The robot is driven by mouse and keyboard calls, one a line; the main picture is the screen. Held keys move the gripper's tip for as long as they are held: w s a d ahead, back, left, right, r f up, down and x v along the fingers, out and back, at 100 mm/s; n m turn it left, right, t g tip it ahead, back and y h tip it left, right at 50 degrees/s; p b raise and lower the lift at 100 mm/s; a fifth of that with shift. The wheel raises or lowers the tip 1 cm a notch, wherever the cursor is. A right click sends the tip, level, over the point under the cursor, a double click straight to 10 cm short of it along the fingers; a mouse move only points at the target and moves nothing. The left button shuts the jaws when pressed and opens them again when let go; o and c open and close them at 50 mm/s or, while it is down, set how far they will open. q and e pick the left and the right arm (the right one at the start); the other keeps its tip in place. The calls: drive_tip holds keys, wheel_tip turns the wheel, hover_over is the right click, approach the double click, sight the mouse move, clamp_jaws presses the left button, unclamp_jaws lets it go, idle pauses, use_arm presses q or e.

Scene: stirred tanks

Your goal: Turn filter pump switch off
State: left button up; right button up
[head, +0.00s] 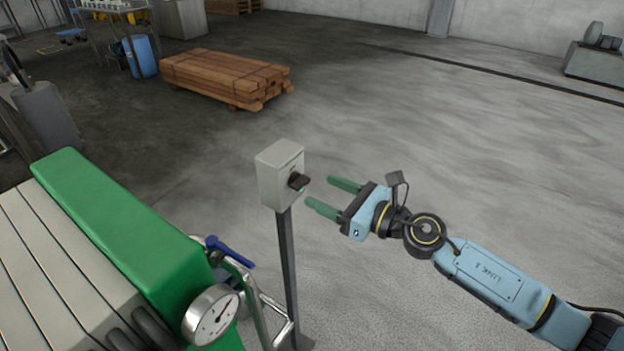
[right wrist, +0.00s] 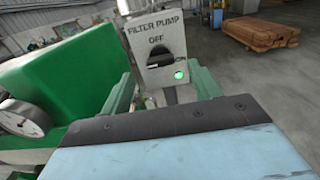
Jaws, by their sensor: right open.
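The filter pump switch box (head: 281,174) is a light grey box on a dark post, with a black rotary knob (head: 298,181) on its face. In the right wrist view the box (right wrist: 157,42) reads "FILTER PUMP" and "OFF" above the knob (right wrist: 160,60), with "ON" at the right. The knob lies about horizontal, and a green lamp (right wrist: 179,75) is lit below it. My right gripper (head: 333,195) is open and empty, just right of the box, its green fingers pointing at it and apart from the knob. My left gripper is not in view.
A green filter press (head: 120,215) stands left of the post, with a pressure gauge (head: 211,315) and a blue-handled valve (head: 230,250) near it. A timber stack (head: 225,77) lies on the floor behind.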

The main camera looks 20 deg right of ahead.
sight(305, 183)
drive_tip(key=x, duration=0.3)
drive_tip(key=shift+w+a, duration=0.2)
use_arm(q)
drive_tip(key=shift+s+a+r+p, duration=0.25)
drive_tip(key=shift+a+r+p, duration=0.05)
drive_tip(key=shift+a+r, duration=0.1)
use_arm(e)
drive_tip(key=shift+w+a, duration=0.2)
drive_tip(key=shift+w, duration=0.05)
drive_tip(key=shift+c, duration=0.3)
drive_tip(key=c, duration=0.9)
